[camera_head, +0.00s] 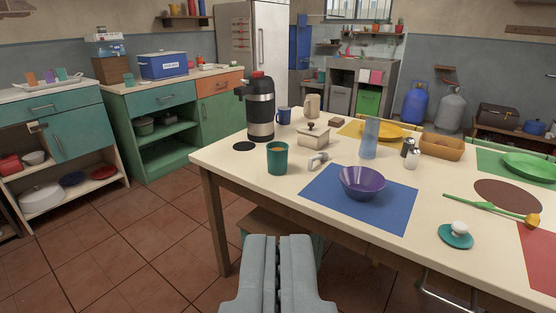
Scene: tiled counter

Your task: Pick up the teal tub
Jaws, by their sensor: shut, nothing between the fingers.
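A teal tub (277,160) stands upright near the front left part of the cream table. It is open at the top and something brownish shows inside its rim. My gripper (278,240) is at the bottom middle, in front of the table's near edge. It is shut and empty, below the tub in the picture and apart from it.
A black and steel flask (259,108) stands behind the tub to the left. A cream lidded box (313,134) and a small pale object (317,160) are to its right. A purple bowl (361,183) sits on a blue mat (318,192). A teal lid (455,236) lies at the right.

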